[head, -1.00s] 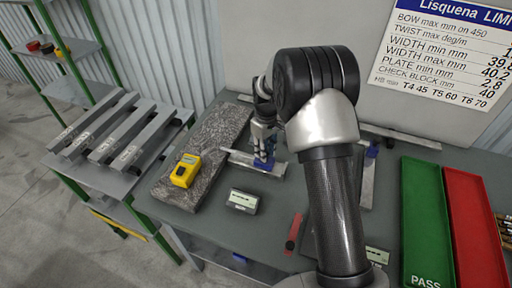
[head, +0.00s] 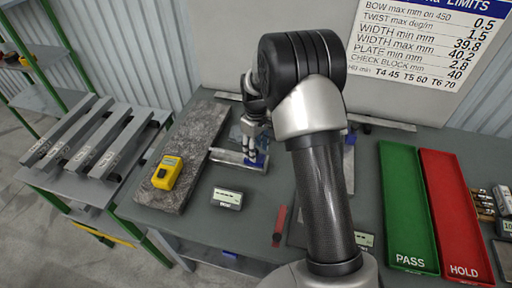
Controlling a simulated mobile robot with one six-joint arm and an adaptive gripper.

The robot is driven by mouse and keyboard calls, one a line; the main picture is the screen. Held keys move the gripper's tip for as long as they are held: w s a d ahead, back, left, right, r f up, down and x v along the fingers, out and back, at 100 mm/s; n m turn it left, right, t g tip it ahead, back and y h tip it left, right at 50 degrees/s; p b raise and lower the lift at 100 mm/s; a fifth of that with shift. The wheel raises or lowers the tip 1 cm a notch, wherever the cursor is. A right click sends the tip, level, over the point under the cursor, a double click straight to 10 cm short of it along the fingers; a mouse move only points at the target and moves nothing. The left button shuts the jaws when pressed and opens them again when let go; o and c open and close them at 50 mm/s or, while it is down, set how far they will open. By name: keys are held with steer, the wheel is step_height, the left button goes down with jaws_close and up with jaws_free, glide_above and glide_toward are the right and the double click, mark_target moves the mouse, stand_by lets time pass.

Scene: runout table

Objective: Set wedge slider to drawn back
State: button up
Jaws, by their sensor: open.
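My gripper (head: 249,157) is over the rail, pointing down, just left of the blue piece. Its jaws are open. It partly covers the rail and the blue piece, and I cannot tell whether it touches them. The slider's exact setting is too small to read.
A granite slab (head: 205,125) with a yellow instrument (head: 167,172) lies left. A small display box (head: 227,198) and a red strip (head: 280,225) lie in front. A green PASS tray (head: 405,200) and red HOLD tray (head: 450,205) stand right. My arm hides the bench middle.

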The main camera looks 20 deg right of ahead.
steer(key=shift+r, duration=0.1)
step_height(320, 180, up, 12)
stand_by(0.5)
steer(key=s+a+r+m+t+b, duration=0.2)
steer(key=s+a+r+m, duration=0.15)
steer(key=s+r, duration=0.9)
steer(key=s+a+f+m+t, duration=0.1)
steer(key=s, duration=0.8)
steer(key=s+a+f+m+t+b, duration=0.1)
steer(key=s+f, duration=0.1)
steer(key=s, duration=0.8)
steer(key=shift+s+a+f+m+t, duration=0.15)
steer(key=shift+s+m+t, duration=0.15)
steer(key=shift+m, duration=0.05)
